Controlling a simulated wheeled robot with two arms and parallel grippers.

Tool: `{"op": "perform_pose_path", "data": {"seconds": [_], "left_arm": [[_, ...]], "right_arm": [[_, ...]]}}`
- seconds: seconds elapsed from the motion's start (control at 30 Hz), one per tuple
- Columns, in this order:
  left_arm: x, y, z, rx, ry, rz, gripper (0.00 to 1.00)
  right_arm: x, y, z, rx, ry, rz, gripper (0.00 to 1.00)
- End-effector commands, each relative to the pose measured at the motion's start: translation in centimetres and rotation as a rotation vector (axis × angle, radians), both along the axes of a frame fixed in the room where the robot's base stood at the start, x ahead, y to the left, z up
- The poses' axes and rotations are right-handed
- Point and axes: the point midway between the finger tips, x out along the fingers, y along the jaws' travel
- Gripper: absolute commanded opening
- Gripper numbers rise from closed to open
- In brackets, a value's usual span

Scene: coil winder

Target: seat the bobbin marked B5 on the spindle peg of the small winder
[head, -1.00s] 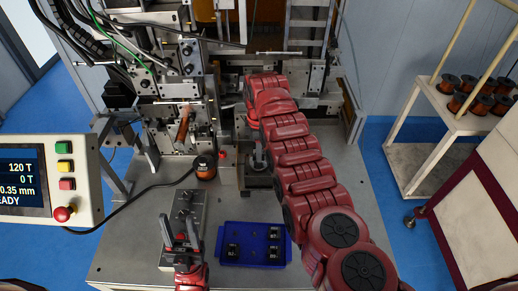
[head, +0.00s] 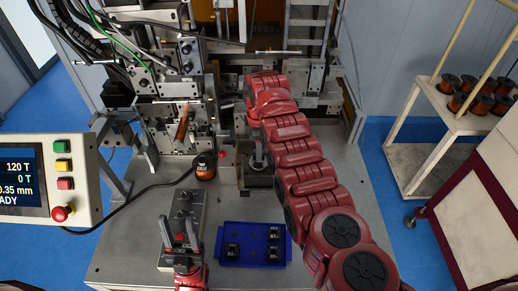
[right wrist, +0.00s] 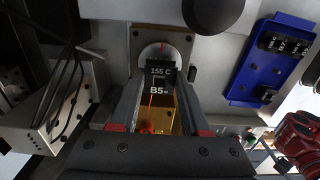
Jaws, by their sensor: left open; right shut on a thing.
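The bobbin marked B5 (right wrist: 158,85) is black, with "155 C" also on it. In the right wrist view it sits between the fingers of my right gripper (right wrist: 160,98), which is shut on it. Just beyond it is a pale round disc with a red mark (right wrist: 163,48). I cannot tell whether bobbin and disc touch, and I see no peg.
A blue tray (head: 225,233) with several black bobbins lies at the front of the bench. A control panel (head: 85,180) is at left, a spool cart (head: 430,158) at right.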

Motion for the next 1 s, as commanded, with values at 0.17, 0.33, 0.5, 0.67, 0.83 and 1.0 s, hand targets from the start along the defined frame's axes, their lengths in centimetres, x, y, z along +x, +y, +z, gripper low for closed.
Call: {"op": "perform_pose_path", "data": {"seconds": [0.17,0.33,0.5,0.67,0.83,1.0], "left_arm": [[0.0,0.0,-0.5,0.0,0.0,0.0,0.5],[0.0,0.0,-0.8,0.0,0.0,0.0,0.5],[0.0,0.0,-1.2,0.0,0.0,0.0,0.5],[0.0,0.0,-1.5,0.0,0.0,0.0,0.5],[0.0,0.0,-1.4,0.0,0.0,0.0,0.5],[0.0,0.0,-1.4,0.0,0.0,0.0,0.5]], "right_arm": [[0.0,0.0,-0.6,0.0,0.0,0.0,0.0],[0.0,0.0,-1.1,0.0,0.0,0.0,0.0],[0.0,0.0,-1.7,0.0,0.0,0.0,0.0],[0.0,0.0,-2.1,0.0,0.0,-0.001,0.0],[0.0,0.0,-2.1,0.0,0.0,-0.001,0.68],[0.0,0.0,-2.0,0.0,0.0,0.0,0.81]]}}
